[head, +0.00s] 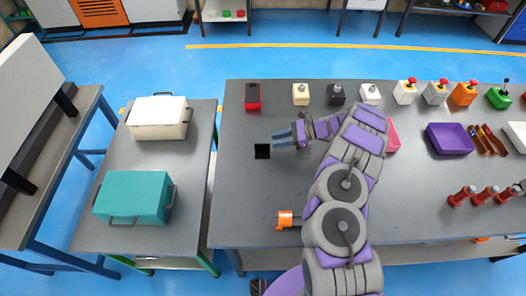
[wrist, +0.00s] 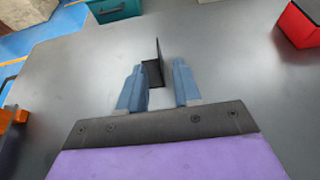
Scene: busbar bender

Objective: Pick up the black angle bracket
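The black angle bracket (head: 262,151) stands on the grey table, left of my gripper in the head view. In the wrist view the bracket (wrist: 153,73) shows a thin upright plate and a flat part near the table. My gripper (head: 281,138) has blue fingers and is open. In the wrist view, the gripper (wrist: 158,70) points at the bracket, whose near part lies at or just beyond the gap between the fingertips, closer to the left finger. I cannot tell whether that finger touches it.
A red and black box (head: 253,96) stands behind the bracket. An orange device (head: 287,219) lies near the front edge. Several button boxes (head: 405,92) line the back, and a purple tray (head: 449,138) sits right. A side table holds a teal case (head: 133,197) and a cream case (head: 158,117).

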